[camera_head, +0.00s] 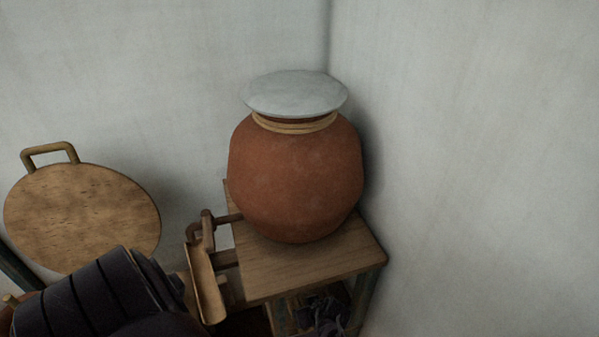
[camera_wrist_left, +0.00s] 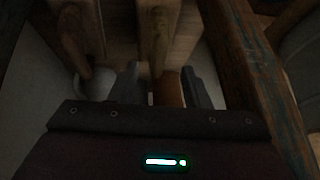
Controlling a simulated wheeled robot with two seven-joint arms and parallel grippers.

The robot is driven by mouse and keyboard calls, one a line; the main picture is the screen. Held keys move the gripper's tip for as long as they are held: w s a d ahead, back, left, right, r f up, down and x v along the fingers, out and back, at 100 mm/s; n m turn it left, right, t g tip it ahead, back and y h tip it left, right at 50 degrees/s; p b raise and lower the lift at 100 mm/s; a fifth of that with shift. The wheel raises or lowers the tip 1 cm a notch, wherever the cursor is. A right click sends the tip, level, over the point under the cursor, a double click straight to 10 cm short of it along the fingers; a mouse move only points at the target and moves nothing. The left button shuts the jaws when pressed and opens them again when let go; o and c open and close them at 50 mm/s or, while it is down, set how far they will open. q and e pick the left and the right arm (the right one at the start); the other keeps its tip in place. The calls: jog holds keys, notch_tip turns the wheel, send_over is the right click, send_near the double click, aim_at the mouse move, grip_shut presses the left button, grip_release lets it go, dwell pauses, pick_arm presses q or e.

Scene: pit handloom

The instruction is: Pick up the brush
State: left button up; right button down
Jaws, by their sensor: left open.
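No bristles show in either view, so I cannot tell for sure which thing is the brush. In the head view a narrow, curved tan wooden piece (camera_head: 206,284) stands tilted at the left side of a small wooden table, beside dark brown pegs (camera_head: 207,222). In the left wrist view my left gripper (camera_wrist_left: 163,90) is open. An orange-brown piece (camera_wrist_left: 168,88) shows between its two dark fingers; whether they touch it is too dark to tell. My left arm's dark links fill the lower left of the head view, and the gripper itself is hidden there. My right gripper is not in view.
A round clay pot (camera_head: 295,180) with a grey lid (camera_head: 294,93) stands on the table (camera_head: 315,270) in the wall corner. A round wooden board with a handle (camera_head: 82,215) leans at left. Dark crumpled stuff (camera_head: 328,310) lies below the tabletop. Wooden bars (camera_wrist_left: 262,80) flank the left gripper.

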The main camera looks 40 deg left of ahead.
aim_at(296, 302)
pick_arm(q)
jog(key=x, duration=0.3)
jog(key=shift+w, duration=0.15)
jog(key=shift+a+f, duration=0.3)
jog(key=c, duration=0.9)
grip_shut()
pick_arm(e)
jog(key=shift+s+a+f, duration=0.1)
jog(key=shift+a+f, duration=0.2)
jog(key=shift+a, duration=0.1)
